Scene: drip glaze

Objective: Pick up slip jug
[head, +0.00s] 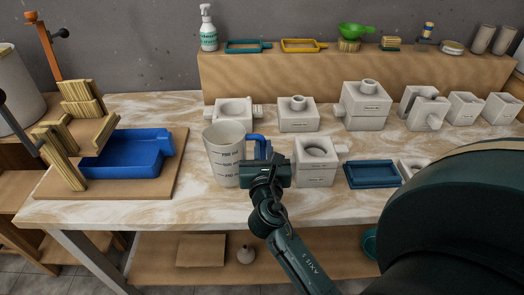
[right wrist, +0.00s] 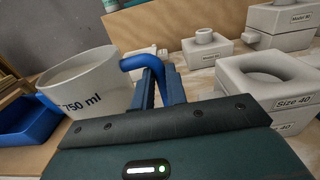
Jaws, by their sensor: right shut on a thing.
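The slip jug (head: 223,158) is a whitish measuring jug with dark volume marks and a blue handle. It stands upright at the middle of the marbled table; I cannot make out any gap under it. My right gripper (head: 262,160) is at the handle side, right of the jug. In the right wrist view the jug (right wrist: 82,88) is at the left, marked 750 ml, and its blue handle (right wrist: 138,58) runs to between my fingers (right wrist: 160,88). The right gripper is shut on the handle, which the fingers partly hide. My left gripper is not in view.
A white mould (head: 314,172) stands close right of the gripper, with a teal tray (head: 371,174) beyond. More moulds (head: 297,114) line the back. A blue basin (head: 130,158) on a board is at left. Clear tabletop lies in front of the jug.

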